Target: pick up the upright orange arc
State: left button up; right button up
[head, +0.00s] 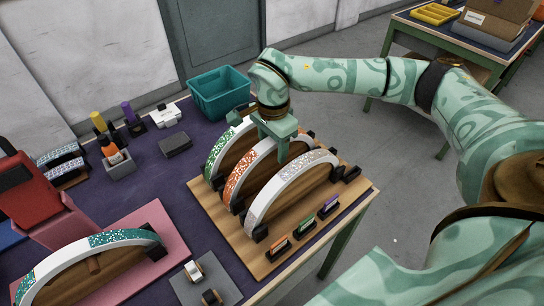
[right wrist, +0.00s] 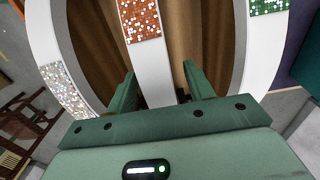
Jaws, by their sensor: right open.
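The orange arc (head: 237,180), white with an orange glitter patch, stands upright on a wooden board (head: 218,222), between a green-glitter arc (head: 216,152) and a silver-glitter arc (head: 288,181). My right gripper (head: 283,152) is over its upper part and hides some of it. In the right wrist view my gripper (right wrist: 160,84) is open, with one finger on each side of the white band of the orange arc (right wrist: 141,22). I cannot tell whether either finger touches it. My left gripper is not in view.
The silver and green arcs stand close on either side. A pink mat (head: 172,232) with a teal-glitter arc (head: 88,247) lies at the left. A teal bin (head: 220,93) stands behind. Small colour-marked blocks (head: 304,228) line the board's front.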

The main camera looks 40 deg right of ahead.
grip_shut()
jog(key=shift+r, duration=0.15)
